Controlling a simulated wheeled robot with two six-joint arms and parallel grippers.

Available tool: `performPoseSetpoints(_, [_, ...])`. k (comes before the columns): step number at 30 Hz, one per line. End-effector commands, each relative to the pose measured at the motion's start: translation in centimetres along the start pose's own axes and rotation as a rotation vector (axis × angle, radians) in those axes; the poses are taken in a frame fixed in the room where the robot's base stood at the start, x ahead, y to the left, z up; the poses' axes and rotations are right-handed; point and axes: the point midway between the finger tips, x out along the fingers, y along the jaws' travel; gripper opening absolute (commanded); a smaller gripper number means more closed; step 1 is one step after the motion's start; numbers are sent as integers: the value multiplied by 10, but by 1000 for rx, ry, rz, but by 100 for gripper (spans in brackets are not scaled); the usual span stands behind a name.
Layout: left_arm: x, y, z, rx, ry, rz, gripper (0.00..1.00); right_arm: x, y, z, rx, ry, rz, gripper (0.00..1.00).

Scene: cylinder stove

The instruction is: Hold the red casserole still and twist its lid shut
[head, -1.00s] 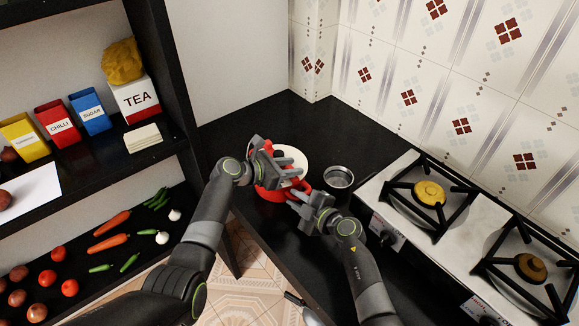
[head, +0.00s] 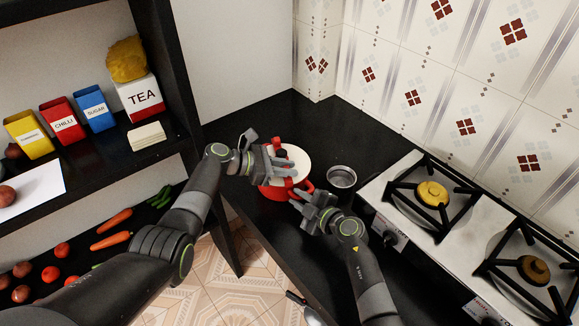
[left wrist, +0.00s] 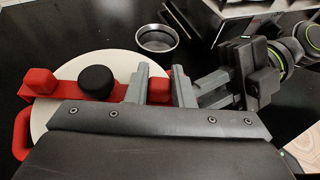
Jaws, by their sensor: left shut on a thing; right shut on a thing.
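The red casserole (head: 270,191) stands on the black counter, with its white lid (head: 301,159) on top. The lid carries a red bar with a black knob (left wrist: 97,82). My left gripper (head: 291,173) is over the lid; in the left wrist view its fingers (left wrist: 160,88) are on either side of a red block at one end of the bar, shut on it. My right gripper (head: 303,194) is shut on the casserole's handle at the near right side. A red handle (left wrist: 22,130) shows at the casserole's other side. The lid's exact seating is hidden.
A small round metal tin (head: 341,177) stands right of the casserole. The stove (head: 410,205) with black grates is farther right. A shelf (head: 160,150) with boxes and vegetables is at the left. The counter behind the casserole is clear.

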Motion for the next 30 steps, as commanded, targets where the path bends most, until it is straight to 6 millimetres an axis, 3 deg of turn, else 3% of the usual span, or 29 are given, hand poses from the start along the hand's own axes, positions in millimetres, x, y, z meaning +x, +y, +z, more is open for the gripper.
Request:
performPoseSetpoints(14, [-8,0,-9,50,8,-133,0,0,-2,0,5,1,-3,0])
performPoseSetpoints(29, [-10,-1,-10,55,5,-152,0,0,-1,1,4,-2,-1,0])
performPoseSetpoints(30, [-10,-1,-10,54,4,-152,26,0,-1,2,4,-2,-1,0])
